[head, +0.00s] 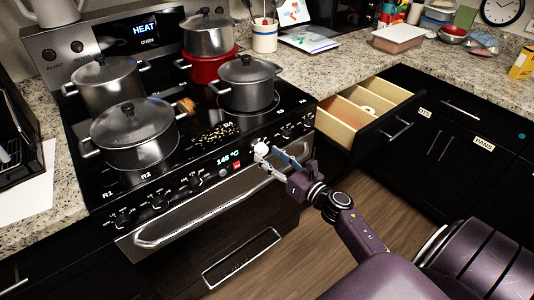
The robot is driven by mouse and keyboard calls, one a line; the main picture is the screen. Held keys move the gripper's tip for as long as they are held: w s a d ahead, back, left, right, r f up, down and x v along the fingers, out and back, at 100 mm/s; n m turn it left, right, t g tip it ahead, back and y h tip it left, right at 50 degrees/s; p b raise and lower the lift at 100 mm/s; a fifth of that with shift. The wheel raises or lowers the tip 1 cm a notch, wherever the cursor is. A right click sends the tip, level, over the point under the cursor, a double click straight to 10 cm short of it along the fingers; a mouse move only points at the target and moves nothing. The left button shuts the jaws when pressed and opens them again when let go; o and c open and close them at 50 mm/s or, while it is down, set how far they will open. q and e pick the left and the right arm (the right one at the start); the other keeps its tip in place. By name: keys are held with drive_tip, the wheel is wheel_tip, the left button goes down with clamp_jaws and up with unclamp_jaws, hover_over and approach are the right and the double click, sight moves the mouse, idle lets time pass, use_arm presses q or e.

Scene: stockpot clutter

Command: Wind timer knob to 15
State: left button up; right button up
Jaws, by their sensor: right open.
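The black stove's front panel carries several dark knobs (107,222) at the left and more knobs (292,133) at the right. A lit readout (229,158) between them shows about 145 °C. My right gripper (270,153) is in front of the panel, just right of the readout, with its fingers apart. A pale round part shows at its fingertips; I cannot tell whether it is the timer knob or part of the gripper. Contact and the knob's markings are too small to read. My left gripper is not in view.
Grey lidded pots (132,135) and a red pot (208,67) stand on the cooktop. Small pellets (218,133) lie between them. The oven handle (200,210) runs below the panel. An open drawer (350,115) juts out to the right of the stove.

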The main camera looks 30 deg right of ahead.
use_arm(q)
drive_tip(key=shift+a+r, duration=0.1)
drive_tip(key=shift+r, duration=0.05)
use_arm(e)
drive_tip(key=shift+w+a, duration=0.15)
drive_tip(key=shift+w, duration=0.6)
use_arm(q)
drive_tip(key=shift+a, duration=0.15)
use_arm(e)
drive_tip(key=shift+c, duration=0.2)
drive_tip(key=c, duration=1.1)
